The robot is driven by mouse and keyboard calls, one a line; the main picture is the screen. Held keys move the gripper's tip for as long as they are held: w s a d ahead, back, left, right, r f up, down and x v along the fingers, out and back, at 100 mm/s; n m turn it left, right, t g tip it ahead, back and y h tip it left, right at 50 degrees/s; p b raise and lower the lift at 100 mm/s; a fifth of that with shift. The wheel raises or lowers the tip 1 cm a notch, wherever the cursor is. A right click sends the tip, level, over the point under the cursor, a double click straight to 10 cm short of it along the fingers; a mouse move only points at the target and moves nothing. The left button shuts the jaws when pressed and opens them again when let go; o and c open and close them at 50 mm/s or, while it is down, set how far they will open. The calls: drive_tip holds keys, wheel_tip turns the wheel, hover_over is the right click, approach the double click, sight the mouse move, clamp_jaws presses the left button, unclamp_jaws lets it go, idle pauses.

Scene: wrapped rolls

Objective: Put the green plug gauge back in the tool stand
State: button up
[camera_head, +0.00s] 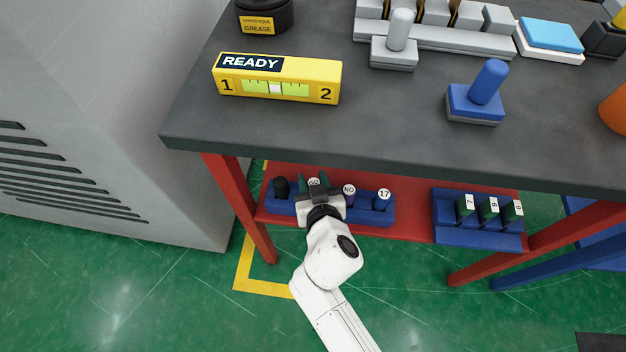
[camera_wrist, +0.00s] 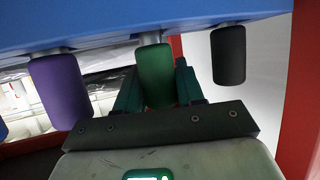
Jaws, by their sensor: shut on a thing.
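The tool stand (camera_head: 372,217) is a long blue block on the red lower shelf. My gripper (camera_head: 313,187) reaches in at its left half. In the wrist view my fingers stand on both sides of the green plug gauge (camera_wrist: 155,76) and are shut on its handle. A short metal shank joins that handle to the edge of the blue stand (camera_wrist: 150,18), in line with its neighbours. How deep the shank sits is hidden. In the wrist view a purple gauge (camera_wrist: 60,90) is on the left and a black gauge (camera_wrist: 228,55) on the right.
A blue gauge marked 17 (camera_head: 383,198) stands at the stand's right end. Another blue rack (camera_head: 475,235) with several green pieces is further right on the shelf. The grey bench top (camera_head: 390,120) overhangs the shelf, and a red leg (camera_head: 240,205) stands at left.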

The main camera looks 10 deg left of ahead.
drive_tip(key=o, duration=1.1)
drive_tip(key=shift+c, duration=0.2)
drive_tip(key=s+d+b, duration=0.1)
drive_tip(key=s+d, duration=0.1)
drive_tip(key=s, duration=0.6)
drive_tip(key=shift+s+d, duration=0.3)
drive_tip(key=v, duration=1.1)
drive_tip(key=shift+p, duration=0.35)
